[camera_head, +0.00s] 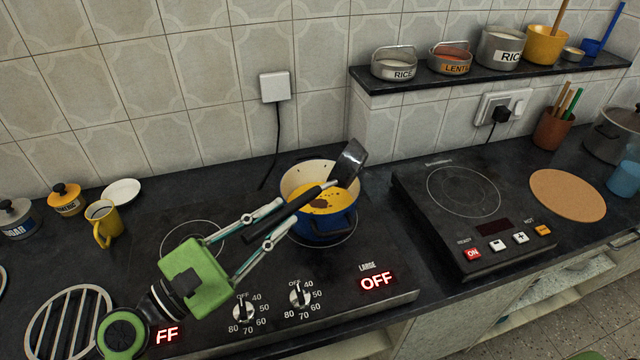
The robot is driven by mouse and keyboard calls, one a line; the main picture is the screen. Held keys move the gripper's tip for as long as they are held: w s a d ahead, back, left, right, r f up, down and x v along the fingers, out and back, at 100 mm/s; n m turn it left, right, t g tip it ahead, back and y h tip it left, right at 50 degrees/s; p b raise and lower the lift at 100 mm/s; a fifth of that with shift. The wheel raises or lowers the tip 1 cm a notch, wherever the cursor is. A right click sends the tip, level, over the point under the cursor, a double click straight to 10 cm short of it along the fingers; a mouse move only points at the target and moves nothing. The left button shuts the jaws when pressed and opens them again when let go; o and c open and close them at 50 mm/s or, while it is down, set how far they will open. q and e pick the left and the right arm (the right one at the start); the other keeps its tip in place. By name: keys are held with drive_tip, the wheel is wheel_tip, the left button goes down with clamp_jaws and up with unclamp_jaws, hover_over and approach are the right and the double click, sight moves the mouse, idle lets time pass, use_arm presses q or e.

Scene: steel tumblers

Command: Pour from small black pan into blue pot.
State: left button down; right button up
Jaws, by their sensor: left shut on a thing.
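My left gripper (285,213) has green housing and is shut on the black handle of the small black pan (350,162). The pan is held above the right part of the blue pot (322,232), steeply tilted, with its dark glossy side showing; its inside is hidden. The blue pot stands on the rear right ring of the hob. It holds yellow-orange liquid with a brown patch and small dark specks. The handle crosses over the pot's left rim. I cannot tell whether the pan touches the pot. My right gripper is not in view.
A yellow mug (107,226) and white saucer (121,192) stand at the left. A portable hotplate (480,215) reading ON is to the right, beside a cork mat (568,195). A shelf (450,80) with tins is above. A cable (277,150) hangs behind the pot.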

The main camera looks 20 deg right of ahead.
use_arm(q)
drive_tip(key=shift+w+a, duration=0.2)
drive_tip(key=shift+a, duration=0.05)
drive_tip(key=shift+w+a+n, duration=0.2)
drive_tip(key=shift+n, duration=0.2)
drive_tip(key=shift+w+a+n+t, duration=0.3)
drive_tip(key=shift+a+n, duration=0.05)
drive_tip(key=shift+n, duration=0.05)
drive_tip(key=shift+w+a+f+n+t+h, duration=0.15)
drive_tip(key=shift+w+a+f+n+t, duration=0.3)
drive_tip(key=shift+n, duration=0.8)
drive_tip(key=shift+w+a+n+t+h, duration=0.15)
drive_tip(key=shift+n+t, duration=0.5)
drive_tip(key=shift+n, duration=0.6)
idle(0.8)
drive_tip(key=shift+w+a+f+n+t+y+p, duration=0.25)
drive_tip(key=shift+n+t, duration=0.2)
drive_tip(key=shift+n, duration=0.6)
drive_tip(key=shift+a+f+n+t+y, duration=0.15)
drive_tip(key=shift+f+n+t, duration=0.25)
drive_tip(key=shift+n, duration=0.7)
drive_tip(key=shift+w+a+f+n+t+y+p, duration=0.1)
drive_tip(key=shift+w+f+n+t+y+p, duration=0.1)
drive_tip(key=shift+n+t, duration=0.6)
idle(0.7)
